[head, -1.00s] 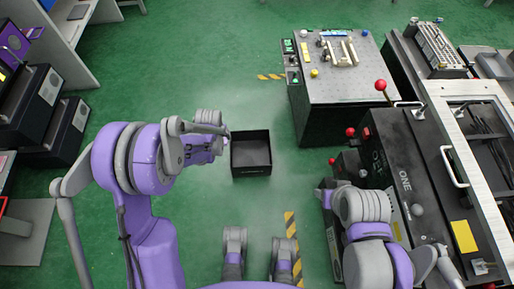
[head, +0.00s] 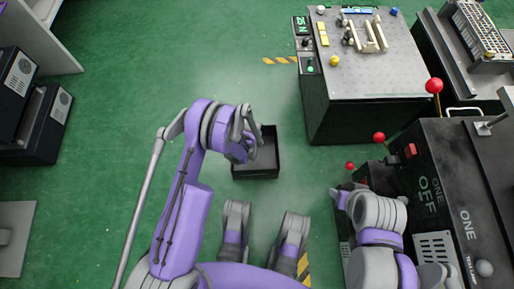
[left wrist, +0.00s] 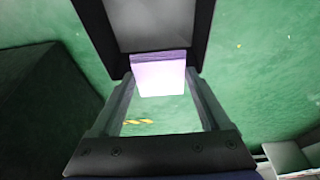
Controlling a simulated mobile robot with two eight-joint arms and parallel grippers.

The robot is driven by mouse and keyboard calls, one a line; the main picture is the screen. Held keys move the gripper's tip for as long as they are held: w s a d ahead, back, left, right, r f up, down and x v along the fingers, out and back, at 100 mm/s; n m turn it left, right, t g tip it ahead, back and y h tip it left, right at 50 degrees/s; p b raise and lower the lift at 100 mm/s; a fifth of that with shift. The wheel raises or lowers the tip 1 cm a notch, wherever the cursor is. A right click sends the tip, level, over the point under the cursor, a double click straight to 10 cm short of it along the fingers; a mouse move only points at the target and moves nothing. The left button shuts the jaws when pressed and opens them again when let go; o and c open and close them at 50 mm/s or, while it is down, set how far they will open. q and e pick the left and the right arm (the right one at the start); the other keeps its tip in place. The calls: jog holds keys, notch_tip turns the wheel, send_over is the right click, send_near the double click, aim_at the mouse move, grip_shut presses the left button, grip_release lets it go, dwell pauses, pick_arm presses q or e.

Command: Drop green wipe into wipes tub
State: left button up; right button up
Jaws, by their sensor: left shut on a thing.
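The black open box (head: 270,174) on the floor appears to be the tub. It is partly covered by my left arm in the head view, and its dark wall also shows at the top of the left wrist view (left wrist: 200,32). My left gripper (head: 243,152) is over the box's left part. In the left wrist view, a pale lilac block (left wrist: 160,78) sits between the shut fingers. I cannot make out a green wipe. My right gripper (head: 343,193) is beside the dark console, its jaws unclear.
A grey-topped bench (head: 400,75) with fixtures stands at the back right. A black console (head: 440,155) with red-knobbed levers is close to my right arm. Dark cabinets (head: 45,125) stand at the left. Green floor is free around the box's left and far sides.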

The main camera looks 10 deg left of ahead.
pick_arm(q)
notch_tip(320, 180, down, 4)
jog(key=shift+s+r+b, duration=0.1)
jog(key=shift+b, duration=0.85)
jog(key=shift+f+b, duration=0.35)
jog(key=shift+f, duration=0.55)
jog(key=o, duration=1.3)
jog(key=a+p+v, duration=0.1)
jog(key=p+v, duration=0.2)
jog(key=v, duration=0.7)
jog(key=shift+d+r, duration=0.4)
jog(key=shift+d, duration=0.1)
jog(key=shift+s, duration=0.1)
